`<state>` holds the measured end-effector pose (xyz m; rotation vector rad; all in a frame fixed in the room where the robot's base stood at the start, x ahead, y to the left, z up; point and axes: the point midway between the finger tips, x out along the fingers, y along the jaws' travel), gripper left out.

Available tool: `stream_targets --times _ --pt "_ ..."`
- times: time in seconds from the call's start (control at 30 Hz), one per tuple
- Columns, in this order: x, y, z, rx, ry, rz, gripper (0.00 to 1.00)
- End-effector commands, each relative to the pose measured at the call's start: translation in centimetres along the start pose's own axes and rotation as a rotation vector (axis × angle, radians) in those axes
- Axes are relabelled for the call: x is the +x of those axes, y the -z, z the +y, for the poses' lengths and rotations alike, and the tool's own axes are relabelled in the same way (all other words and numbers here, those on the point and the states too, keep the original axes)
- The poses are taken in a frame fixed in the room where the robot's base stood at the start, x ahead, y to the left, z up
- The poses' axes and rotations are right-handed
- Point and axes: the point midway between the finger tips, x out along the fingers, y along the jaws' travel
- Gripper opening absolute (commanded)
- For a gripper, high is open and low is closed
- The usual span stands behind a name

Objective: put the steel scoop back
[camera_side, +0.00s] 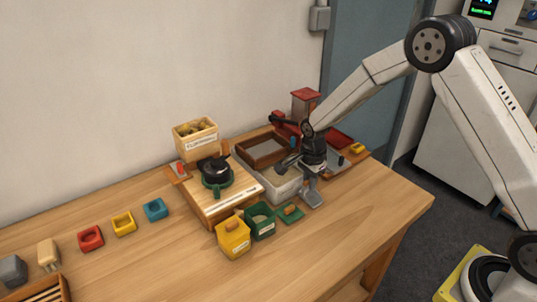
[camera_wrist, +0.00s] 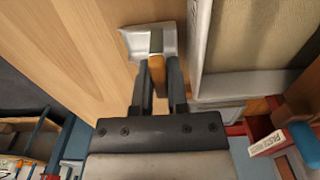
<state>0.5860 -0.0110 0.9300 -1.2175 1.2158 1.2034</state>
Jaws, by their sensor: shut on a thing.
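The steel scoop (camera_side: 311,194) is in my gripper (camera_side: 313,172), at the right end of the wooden table beside a pale grey bin. In the wrist view, the two dark fingers of my gripper (camera_wrist: 160,85) are shut on the scoop's wooden handle, with the steel pan of the scoop (camera_wrist: 135,42) beyond the fingertips. The pale bin's wall (camera_wrist: 203,45) is just to the right of the scoop there. I cannot tell whether the scoop touches the table. No holder for the scoop can be made out clearly.
The pale bin (camera_side: 284,190) stands left of my gripper, with a brown wooden tray (camera_side: 262,152) behind it. A wooden platform (camera_side: 222,205) carries a dark round device. Yellow (camera_side: 233,240) and green (camera_side: 261,222) boxes stand in front. The table's front right is clear.

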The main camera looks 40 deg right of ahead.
Motion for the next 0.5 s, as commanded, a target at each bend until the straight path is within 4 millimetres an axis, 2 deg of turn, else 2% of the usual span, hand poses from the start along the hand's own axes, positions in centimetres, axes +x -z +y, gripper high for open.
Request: stream_targets --times 0.07,0.1,0.17,0.2,0.5 --pt "0.2 0.0 0.0 0.0 0.0 0.0 0.0" --pt "0.24 0.0 0.0 0.0 0.0 0.0 0.21" --pt "0.21 0.0 0.0 0.0 0.0 0.0 0.4" --pt "0.21 0.0 0.0 0.0 0.0 0.0 0.53" --pt "0.14 0.0 -0.01 0.0 0.0 0.0 0.53"
